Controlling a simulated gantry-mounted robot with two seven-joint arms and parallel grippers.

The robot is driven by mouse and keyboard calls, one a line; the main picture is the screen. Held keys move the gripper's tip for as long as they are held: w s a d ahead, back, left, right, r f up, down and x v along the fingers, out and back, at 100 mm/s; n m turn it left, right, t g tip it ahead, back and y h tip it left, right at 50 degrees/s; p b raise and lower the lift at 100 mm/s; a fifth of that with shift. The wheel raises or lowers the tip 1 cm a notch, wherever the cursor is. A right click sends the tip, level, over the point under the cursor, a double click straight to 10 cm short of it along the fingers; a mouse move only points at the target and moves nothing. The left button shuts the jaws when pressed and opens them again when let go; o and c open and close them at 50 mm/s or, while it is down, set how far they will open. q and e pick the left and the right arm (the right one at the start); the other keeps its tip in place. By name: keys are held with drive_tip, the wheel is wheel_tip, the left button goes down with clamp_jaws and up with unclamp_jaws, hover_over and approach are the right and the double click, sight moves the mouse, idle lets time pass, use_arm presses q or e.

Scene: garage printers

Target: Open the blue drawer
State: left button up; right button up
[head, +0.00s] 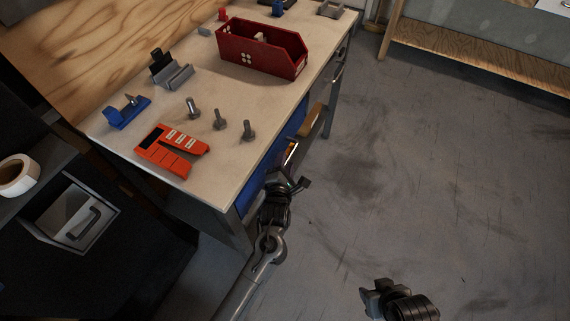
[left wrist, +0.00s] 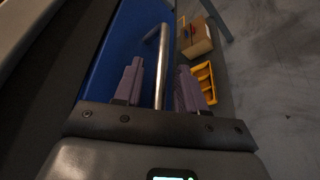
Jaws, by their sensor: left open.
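The blue drawer (head: 246,200) is under the workbench top, on its right side; the bench edge and my left arm hide part of it. In the left wrist view its blue front (left wrist: 112,55) fills the upper left, with a metal bar handle (left wrist: 162,50). It looks shut in its frame. My left gripper (head: 288,180) is at the drawer front. Its open fingers (left wrist: 158,88) stand on either side of the handle bar, and the bar runs between them with gaps visible. My right gripper (head: 372,296) is low over the floor, far from the drawer; its fingers are unclear.
The workbench top (head: 225,105) holds a red bin (head: 255,52), an orange tool holder (head: 172,150) and several bolts (head: 220,120). A yellow tray (left wrist: 204,82) and a cardboard-coloured box (left wrist: 197,38) show beyond the drawer. The floor (head: 430,170) to the right is clear.

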use_arm(q)
drive_tip(key=shift+c, duration=0.3)
clamp_jaws()
drive_tip(key=shift+a, duration=0.1)
